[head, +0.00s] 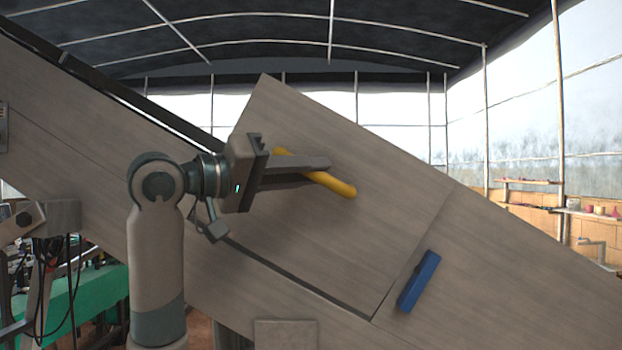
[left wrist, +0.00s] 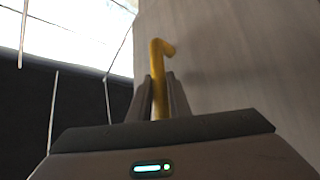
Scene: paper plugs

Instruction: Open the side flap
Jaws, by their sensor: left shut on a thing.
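The side flap (head: 350,235) is a grey-brown panel on the sloping machine side. Its upper left corner stands up past the line of the machine's top edge, and a dark gap runs along its lower edge. A yellow handle (head: 339,186) is fixed on the flap. My left gripper (head: 318,169) reaches it from the left and is shut on the handle. In the left wrist view the yellow handle (left wrist: 158,60) rises between the two fingers (left wrist: 160,98), with its bent end beyond them. The fingers hide part of the handle. My right gripper is not in view.
A blue handle (head: 418,282) is on the fixed panel (head: 500,270) right of the flap. A small plate (head: 286,334) is below the flap. A green table (head: 90,295) with clutter stands at the lower left. Shelves (head: 530,182) line the brick wall at the far right.

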